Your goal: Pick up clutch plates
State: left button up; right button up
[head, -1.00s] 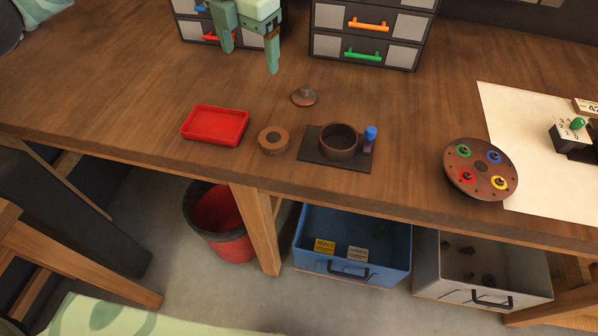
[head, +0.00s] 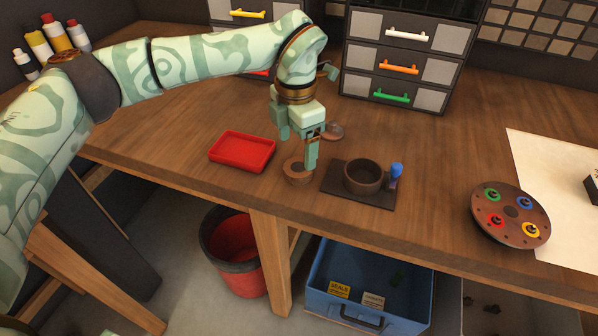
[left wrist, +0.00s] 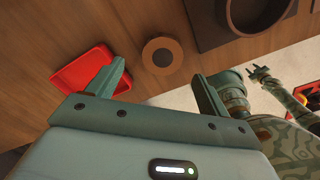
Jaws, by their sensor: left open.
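A short brown round stack with a dark centre (head: 297,172), which looks like the clutch plates, sits on the workbench between the red tray and the dark pot. It also shows in the left wrist view (left wrist: 161,57), just beyond the fingertips. My left gripper (head: 297,150) is open and points down over the stack, with one finger partly in front of it. I cannot tell whether that finger touches it. The space between the fingers is empty in the left wrist view. What seems to be my right gripper (left wrist: 262,76) shows small at the right there.
The red tray (head: 242,164) lies left of the stack. A dark pot (head: 347,178) on a flat base stands right, with a blue-topped post beside it. A small brown lid (head: 333,131) lies behind. A round dish (head: 487,229) with coloured rings sits farther right. Drawer units stand behind.

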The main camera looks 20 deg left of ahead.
aim_at(298, 167)
pick_arm(q)
jog(key=f, duration=0.2)
jog(key=f+b, duration=0.1)
jog(key=f, duration=0.2)
jog(key=shift+d+f+b, duration=0.2)
jog(key=shift+f+b, duration=0.05)
jog(key=shift+b, duration=0.05)
jog(key=shift+s+r, duration=0.1)
jog(key=shift+c, duration=1)
jog(key=c, duration=1.1)
